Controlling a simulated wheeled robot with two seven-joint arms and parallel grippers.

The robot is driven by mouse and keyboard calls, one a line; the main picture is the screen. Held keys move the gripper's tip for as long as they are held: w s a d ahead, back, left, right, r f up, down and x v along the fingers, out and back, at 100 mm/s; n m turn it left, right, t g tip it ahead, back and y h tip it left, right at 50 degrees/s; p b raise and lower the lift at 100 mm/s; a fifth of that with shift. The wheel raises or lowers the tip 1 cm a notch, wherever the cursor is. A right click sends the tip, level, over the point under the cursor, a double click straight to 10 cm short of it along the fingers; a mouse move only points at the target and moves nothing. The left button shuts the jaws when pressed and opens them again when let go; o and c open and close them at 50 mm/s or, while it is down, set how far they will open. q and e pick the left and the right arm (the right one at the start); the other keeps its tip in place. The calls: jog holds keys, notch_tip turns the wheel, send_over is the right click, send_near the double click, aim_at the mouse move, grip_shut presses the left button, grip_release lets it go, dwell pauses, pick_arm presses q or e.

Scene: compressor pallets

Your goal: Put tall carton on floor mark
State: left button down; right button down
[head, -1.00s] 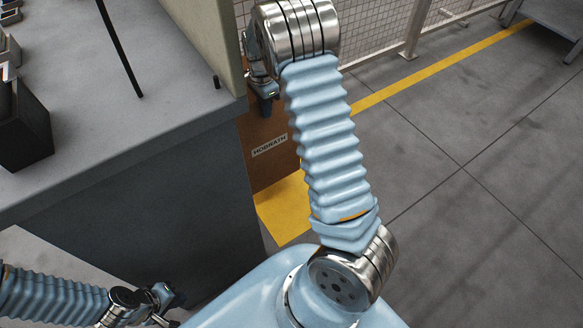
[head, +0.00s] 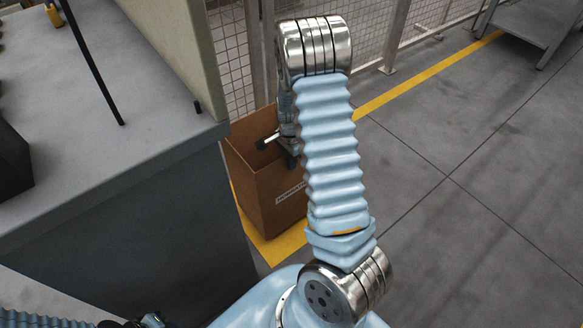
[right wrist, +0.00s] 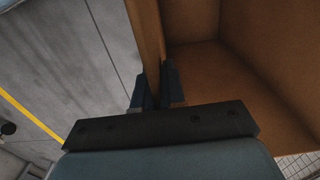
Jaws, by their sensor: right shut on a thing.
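The tall carton (head: 262,205) is brown, open-topped and upright, with a white label on its front, just right of the workbench in the head view. My right gripper (head: 291,150) is shut on its upper wall. In the right wrist view the fingers (right wrist: 157,92) straddle the carton's wall (right wrist: 149,35), with the empty-looking inside to the right. The yellow floor mark (head: 287,245) shows at the carton's left and front. I cannot tell whether the carton's base touches the floor. My left gripper (head: 152,321) is partly cut off at the bottom edge; its jaws are unclear.
A grey workbench (head: 120,165) with an upright panel (head: 180,50) stands close on the carton's left. A mesh fence (head: 232,65) runs behind the carton. A yellow floor line (head: 430,77) and a metal table (head: 530,25) lie far right. The floor on the right is clear.

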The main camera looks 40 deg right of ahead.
jog(key=shift+s+d+f, duration=0.1)
jog(key=shift+f, duration=1.6)
jog(key=shift+f+b, duration=0.15)
jog(key=shift+b, duration=0.15)
jog(key=c, duration=1.2)
grip_release()
notch_tip(320, 180, up, 12)
jog(key=shift+r+p, duration=0.15)
jog(key=shift+p, duration=0.8)
